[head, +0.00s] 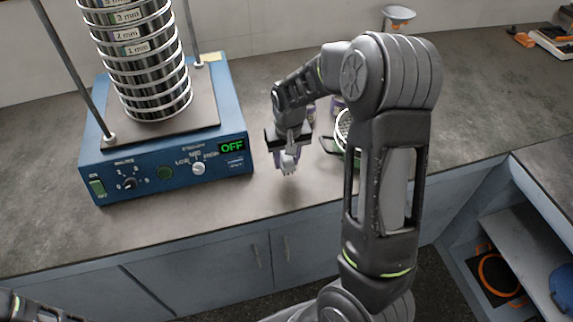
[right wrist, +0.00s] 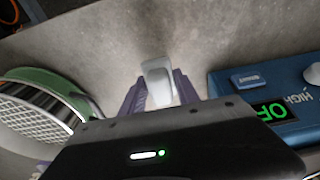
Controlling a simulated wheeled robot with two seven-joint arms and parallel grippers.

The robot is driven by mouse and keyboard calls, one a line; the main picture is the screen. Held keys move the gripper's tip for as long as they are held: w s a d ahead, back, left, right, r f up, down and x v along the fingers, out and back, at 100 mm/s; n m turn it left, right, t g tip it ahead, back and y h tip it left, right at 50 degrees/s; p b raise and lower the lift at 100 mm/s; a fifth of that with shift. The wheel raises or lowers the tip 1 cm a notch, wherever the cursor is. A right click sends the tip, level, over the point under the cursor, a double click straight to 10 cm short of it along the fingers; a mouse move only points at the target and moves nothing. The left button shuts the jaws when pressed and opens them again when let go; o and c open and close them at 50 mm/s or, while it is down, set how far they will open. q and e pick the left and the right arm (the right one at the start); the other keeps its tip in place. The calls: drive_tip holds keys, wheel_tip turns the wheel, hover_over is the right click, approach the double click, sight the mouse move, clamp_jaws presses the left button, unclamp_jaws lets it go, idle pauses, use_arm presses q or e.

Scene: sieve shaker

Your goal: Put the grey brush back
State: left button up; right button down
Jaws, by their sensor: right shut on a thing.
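My right gripper (head: 288,153) is over the counter, just right of the blue shaker base. Its purple fingers are shut on a pale grey-white piece, which I take to be the grey brush (head: 289,164). In the right wrist view the brush (right wrist: 158,82) sits between the fingertips (right wrist: 160,92), pointing away from the palm. Only a short blunt part of it shows; the rest is hidden by the gripper, and I cannot make out bristles. My left gripper is out of view.
The blue shaker (head: 165,165) with a stack of sieves (head: 150,75) stands left, its display reading OFF. A green-rimmed sieve (right wrist: 40,108) lies on the other side, partly behind my arm in the head view. A pale bowl (head: 398,14) stands at the back. The front counter is clear.

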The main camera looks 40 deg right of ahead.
sight(287, 166)
wheel_tip(287, 166, down, 3)
idle(0.3)
drive_tip(key=shift+f, duration=0.15)
drive_tip(key=c, duration=0.9)
unclamp_jaws()
